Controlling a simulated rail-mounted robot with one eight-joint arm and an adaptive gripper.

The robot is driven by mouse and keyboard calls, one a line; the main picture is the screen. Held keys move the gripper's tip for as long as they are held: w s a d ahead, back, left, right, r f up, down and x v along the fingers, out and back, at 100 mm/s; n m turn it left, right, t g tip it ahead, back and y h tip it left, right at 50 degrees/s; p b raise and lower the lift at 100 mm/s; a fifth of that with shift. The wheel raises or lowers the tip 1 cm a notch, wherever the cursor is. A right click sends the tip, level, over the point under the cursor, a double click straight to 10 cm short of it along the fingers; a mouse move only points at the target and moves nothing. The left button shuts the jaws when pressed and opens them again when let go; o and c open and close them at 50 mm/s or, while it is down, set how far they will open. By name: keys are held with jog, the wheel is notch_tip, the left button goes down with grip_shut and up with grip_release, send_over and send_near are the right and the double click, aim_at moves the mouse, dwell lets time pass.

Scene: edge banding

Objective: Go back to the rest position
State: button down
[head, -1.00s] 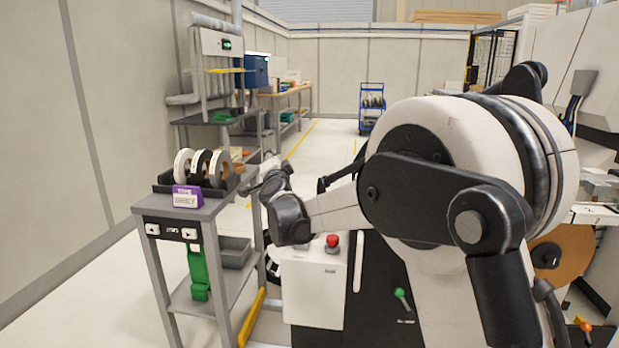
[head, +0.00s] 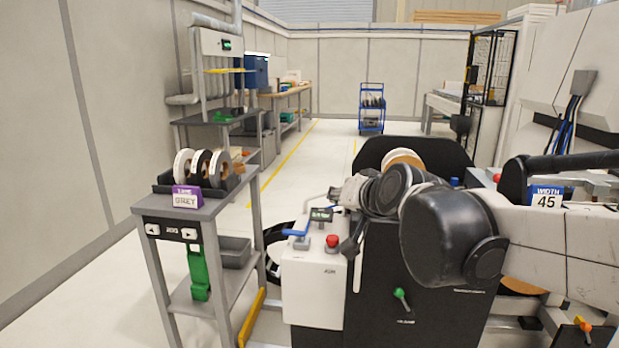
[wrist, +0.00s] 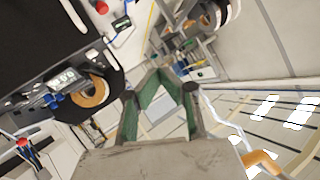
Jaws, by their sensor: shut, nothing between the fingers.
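My gripper (wrist: 161,75) shows in the wrist view with its green-padded fingers brought together at the tips. Nothing is between them, and floor shows through the gap behind the tips. In the head view my arm reaches in from the right, and its wrist end hangs above the dark machine cabinet (head: 440,300). The fingertips are hard to make out there.
A grey cart (head: 190,212) with several tape rolls (head: 186,163) and a purple-and-white GREY label (head: 186,197) stands left. A white control box (head: 314,290) with a red button (head: 332,241) is beside the cabinet.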

jog(key=s+d+f+g+h, duration=0.2)
jog(key=s+d+f, duration=0.3)
jog(key=s, duration=0.4)
jog(key=s+d+f+n+g+h, duration=0.1)
jog(key=s+d+f+g, duration=0.1)
jog(key=s+d+f, duration=0.35)
jog(key=s+d+f+g+h, duration=0.15)
jog(key=s+d+f, duration=0.3)
jog(key=s, duration=0.75)
notch_tip(320, 180, up, 14)
jog(key=a+p, duration=0.1)
jog(key=p, duration=1.3)
jog(key=shift+w+p, duration=0.35)
jog(key=shift+w, duration=0.05)
